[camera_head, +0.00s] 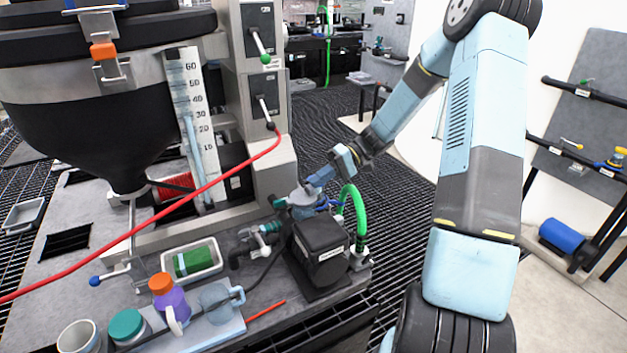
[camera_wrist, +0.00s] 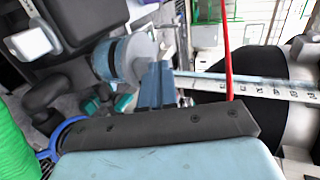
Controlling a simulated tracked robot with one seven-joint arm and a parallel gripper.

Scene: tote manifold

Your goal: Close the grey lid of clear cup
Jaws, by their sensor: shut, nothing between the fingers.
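A grey round lid (camera_head: 302,195) sits at the top of a small clear cup (camera_head: 303,212), beside the black box-shaped unit on the bench. In the wrist view the pale lid disc (camera_wrist: 142,50) and the cup's bluish cylinder (camera_wrist: 106,61) are at the upper left. I cannot tell whether the lid is fully seated. My gripper (camera_head: 314,184) is at the lid's upper right edge in the head view. In the wrist view its blue fingers (camera_wrist: 157,78) are together, empty, right by the lid disc. Whether they touch it is unclear.
The black unit (camera_head: 320,250) and a green hose (camera_head: 359,205) stand close to the cup. A red hose (camera_head: 200,190) crosses the left side.

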